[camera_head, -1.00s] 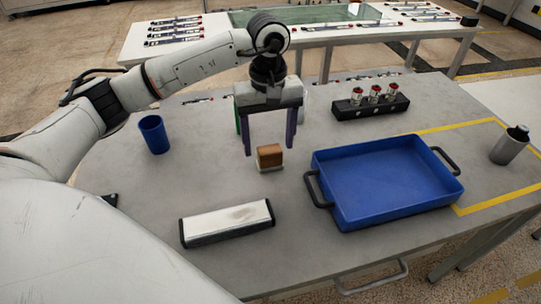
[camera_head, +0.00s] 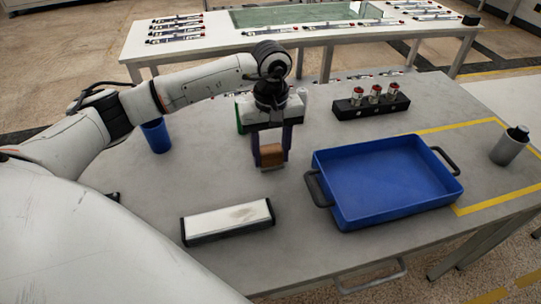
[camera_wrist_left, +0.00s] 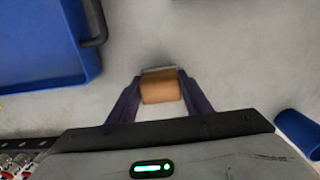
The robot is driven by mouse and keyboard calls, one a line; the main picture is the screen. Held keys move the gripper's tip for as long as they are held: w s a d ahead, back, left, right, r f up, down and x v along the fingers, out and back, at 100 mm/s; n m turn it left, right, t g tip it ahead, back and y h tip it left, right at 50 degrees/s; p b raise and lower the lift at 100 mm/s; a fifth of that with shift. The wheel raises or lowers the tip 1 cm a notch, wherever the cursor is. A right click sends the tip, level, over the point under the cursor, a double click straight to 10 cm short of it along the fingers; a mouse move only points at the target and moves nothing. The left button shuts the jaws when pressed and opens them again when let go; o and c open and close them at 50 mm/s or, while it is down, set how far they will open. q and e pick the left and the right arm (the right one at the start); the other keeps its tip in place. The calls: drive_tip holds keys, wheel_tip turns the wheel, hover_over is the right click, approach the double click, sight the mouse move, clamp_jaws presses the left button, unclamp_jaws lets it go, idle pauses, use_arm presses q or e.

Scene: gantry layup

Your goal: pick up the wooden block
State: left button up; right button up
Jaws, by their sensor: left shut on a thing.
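The wooden block (camera_head: 272,155) is a small brown block near the middle of the table, left of the blue tray. My left gripper (camera_head: 271,160) reaches down from above, its two purple fingers on either side of the block and shut on it. In the left wrist view the block (camera_wrist_left: 160,87) sits between the fingertips (camera_wrist_left: 160,82). A thin pale edge shows by the block there; I cannot tell whether the block is clear of what lies beneath it. My right gripper is not in view.
A blue tray (camera_head: 335,210) with dark handles stands to the right. A white-topped block (camera_head: 228,219) lies in front, a blue cup (camera_head: 156,136) at left. A black holder (camera_head: 371,106) with red-topped parts is behind, a grey cylinder (camera_head: 509,146) far right.

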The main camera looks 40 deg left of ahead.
sight(271, 150)
use_arm(q)
wheel_tip(271, 150, up, 10)
drive_tip(key=shift+r+b, duration=0.1)
drive_tip(key=shift+b, duration=0.2)
